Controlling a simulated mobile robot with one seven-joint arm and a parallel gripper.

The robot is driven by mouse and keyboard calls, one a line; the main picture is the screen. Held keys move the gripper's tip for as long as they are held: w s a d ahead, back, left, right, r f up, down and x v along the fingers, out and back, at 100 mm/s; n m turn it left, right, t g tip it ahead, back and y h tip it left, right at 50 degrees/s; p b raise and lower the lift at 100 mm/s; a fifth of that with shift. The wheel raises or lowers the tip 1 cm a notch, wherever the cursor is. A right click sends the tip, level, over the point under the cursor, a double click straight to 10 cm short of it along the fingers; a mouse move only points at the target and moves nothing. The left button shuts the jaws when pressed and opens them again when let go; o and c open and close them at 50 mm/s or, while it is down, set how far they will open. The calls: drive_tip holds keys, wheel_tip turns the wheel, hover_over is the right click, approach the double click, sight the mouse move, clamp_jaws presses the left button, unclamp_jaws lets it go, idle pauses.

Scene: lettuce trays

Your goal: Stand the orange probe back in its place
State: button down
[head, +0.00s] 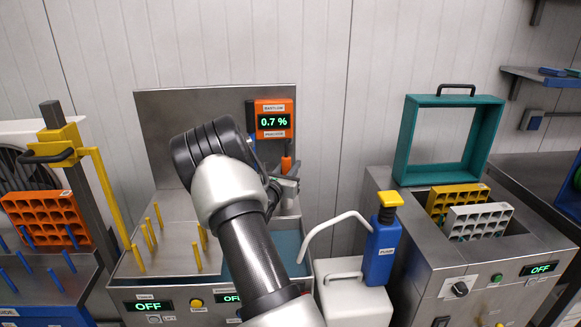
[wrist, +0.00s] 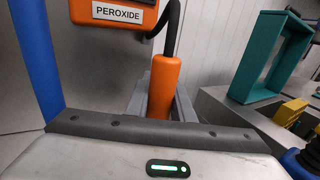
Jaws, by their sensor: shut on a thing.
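The orange probe (head: 287,163) is upright in my gripper (head: 283,184), above the right rear of the steel basin. In the wrist view the probe (wrist: 163,84) stands between the grey fingers, with a black cable rising from its top. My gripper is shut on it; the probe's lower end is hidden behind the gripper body. The cable leads up beside the orange meter (head: 273,119), which reads 0.7 %. The meter's lower edge, labelled PEROXIDE, shows in the wrist view (wrist: 118,14). I cannot make out the probe's holder; my arm hides part of the basin.
The steel basin (head: 125,268) has several yellow pegs on its left deck. A blue pump bottle (head: 381,250) with a white hose stands right of it. A teal frame (head: 400,150) stands on the right-hand machine. An orange tray (head: 45,218) is at left.

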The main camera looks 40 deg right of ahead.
sight(284, 170)
drive_tip(key=shift+f+b, duration=0.3)
drive_tip(key=shift+f, duration=0.1)
drive_tip(key=c, duration=1)
unclamp_jaws()
drive_tip(key=shift+a, duration=0.1)
drive_tip(key=shift+r+p+v, duration=0.3)
drive_tip(key=shift+p+v, duration=0.1)
drive_tip(key=shift+v, duration=0.9)
drive_tip(key=shift+r+p+v, duration=0.35)
drive_tip(key=shift+v, duration=0.95)
drive_tip(key=shift+r+p+v, duration=0.3)
drive_tip(key=shift+p+v, duration=0.1)
drive_tip(key=shift+v, duration=0.9)
drive_tip(key=shift+s+a, duration=0.3)
drive_tip(key=shift+a, duration=0.15)
